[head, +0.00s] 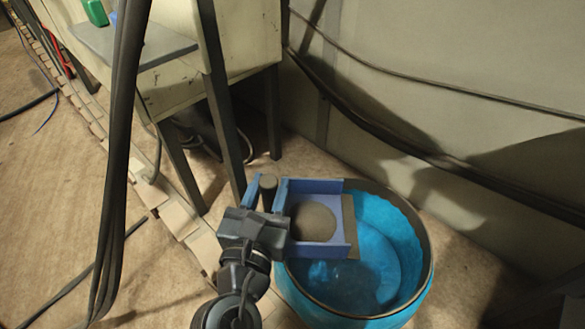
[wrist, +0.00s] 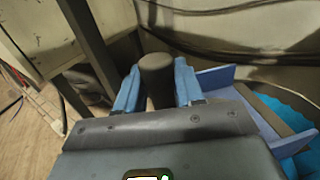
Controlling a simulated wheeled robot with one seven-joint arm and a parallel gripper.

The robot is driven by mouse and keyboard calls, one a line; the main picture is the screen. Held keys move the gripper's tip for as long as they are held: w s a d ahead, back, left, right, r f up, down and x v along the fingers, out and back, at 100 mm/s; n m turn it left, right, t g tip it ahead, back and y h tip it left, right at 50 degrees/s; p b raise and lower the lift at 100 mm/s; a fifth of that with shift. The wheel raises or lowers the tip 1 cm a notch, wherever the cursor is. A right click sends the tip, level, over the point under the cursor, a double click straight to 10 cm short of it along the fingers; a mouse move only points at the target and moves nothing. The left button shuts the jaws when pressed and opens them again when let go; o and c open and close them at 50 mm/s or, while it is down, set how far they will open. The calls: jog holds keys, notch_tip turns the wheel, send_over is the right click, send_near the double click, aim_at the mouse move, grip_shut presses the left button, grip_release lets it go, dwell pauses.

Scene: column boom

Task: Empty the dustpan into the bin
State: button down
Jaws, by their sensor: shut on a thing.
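My gripper (head: 265,193) is shut on the dark handle of the blue dustpan (head: 322,187). The handle (wrist: 156,78) stands between the two blue fingers in the wrist view. The dustpan is held over the left part of the bin's opening, its open edge pointing right. A round brown pile (head: 313,222) lies in the dustpan, which looks about level. The bin (head: 409,232) is bright blue, round, with a dark rim, and stands on the floor. Its far left part is hidden by the dustpan and my gripper. In the wrist view the dustpan (wrist: 216,77) shows only partly.
A pale cabinet on dark legs (head: 222,125) stands behind and left of the bin. A grey wall with dark cables (head: 420,150) runs behind it. Black cables (head: 118,150) hang at the left. Light blocks (head: 180,218) line the brown floor.

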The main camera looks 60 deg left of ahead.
jog(key=shift+w+r, duration=0.2)
jog(key=shift+w, duration=0.15)
jog(key=w+d+r+m+g+p, duration=0.2)
jog(key=w+d+m+p, duration=0.4)
jog(key=w+d+m, duration=0.3)
jog(key=shift+w+d+m, duration=0.25)
jog(key=shift+w+m, duration=0.95)
jog(key=shift+w, duration=0.8)
jog(key=shift+f, duration=0.1)
dwell(2.0)
